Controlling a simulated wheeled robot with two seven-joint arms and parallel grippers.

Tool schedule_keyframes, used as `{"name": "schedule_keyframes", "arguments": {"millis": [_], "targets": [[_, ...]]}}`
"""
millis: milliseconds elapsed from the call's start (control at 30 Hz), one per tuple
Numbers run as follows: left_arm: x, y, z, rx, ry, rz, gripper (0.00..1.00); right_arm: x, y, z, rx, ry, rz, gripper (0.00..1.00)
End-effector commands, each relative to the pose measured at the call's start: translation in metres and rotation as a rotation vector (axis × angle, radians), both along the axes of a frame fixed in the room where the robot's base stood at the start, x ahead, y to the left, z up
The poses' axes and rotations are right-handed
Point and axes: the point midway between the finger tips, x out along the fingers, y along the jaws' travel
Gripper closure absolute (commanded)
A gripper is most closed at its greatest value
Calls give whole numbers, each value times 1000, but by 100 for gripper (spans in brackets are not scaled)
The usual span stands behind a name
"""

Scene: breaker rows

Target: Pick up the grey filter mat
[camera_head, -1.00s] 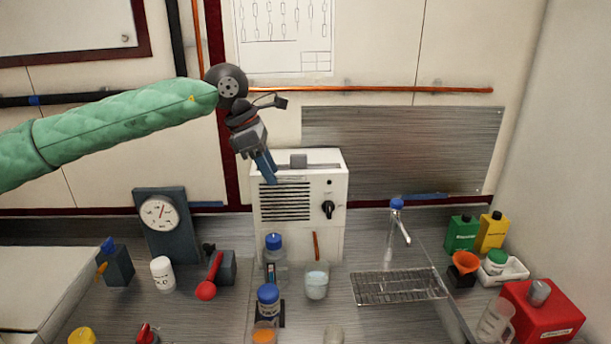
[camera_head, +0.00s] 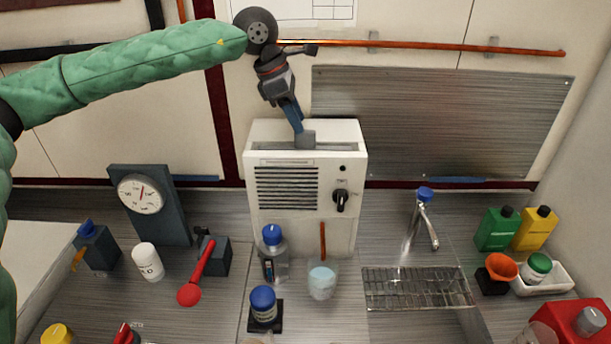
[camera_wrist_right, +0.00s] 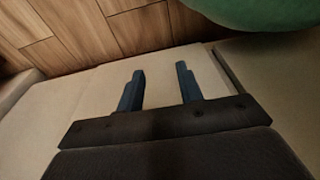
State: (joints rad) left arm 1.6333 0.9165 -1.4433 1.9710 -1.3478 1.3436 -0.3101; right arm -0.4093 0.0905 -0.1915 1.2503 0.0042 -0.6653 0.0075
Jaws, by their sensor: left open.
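The grey filter mat (camera_head: 305,141) shows as a small grey tab standing out of the slot on top of the white box unit (camera_head: 349,217). The rest of it is hidden inside the unit. My left gripper (camera_head: 298,128) points down at the tab from above, with its blue fingertips at or right beside the tab's top. It is open; whether the fingers straddle the tab or touch it, I cannot tell. My right gripper (camera_wrist_right: 160,74) shows in the right wrist view with its two blue fingers apart and nothing between them.
A dial gauge (camera_head: 141,194) stands left of the unit. Bottles (camera_head: 273,252) and a glass beaker (camera_head: 322,282) stand close in front of it. A tap (camera_head: 424,222) and wire rack (camera_head: 416,288) are to the right. A copper pipe (camera_head: 430,46) runs along the wall behind.

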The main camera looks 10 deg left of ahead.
Motion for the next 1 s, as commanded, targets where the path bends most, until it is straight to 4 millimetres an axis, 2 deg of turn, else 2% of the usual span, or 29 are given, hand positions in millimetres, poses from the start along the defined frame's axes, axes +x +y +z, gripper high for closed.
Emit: {"name": "schedule_keyframes", "arguments": {"millis": [33,100,233,367,667,867,1000], "targets": [[0,-2,-2,2,1,-1,58,1,-3,3,-2,-7,1,64],[0,-7,-10,1,2,-2,58,5,-8,-6,-6,-15,5,64],[2,-14,-28,2,2,-2,58,2,-10,-16,-7,-26,6,64],[3,-19,-39,1,1,-1,58,1,-10,-17,-7,-27,6,64],[3,-20,-43,0,1,-1,58,1,-10,-18,-7,-27,5,64],[3,-20,-43,0,1,-1,97,1,-11,-18,-8,-27,5,64],[3,-20,-43,0,1,-1,100,1,-12,-17,-9,-27,5,64]]}}
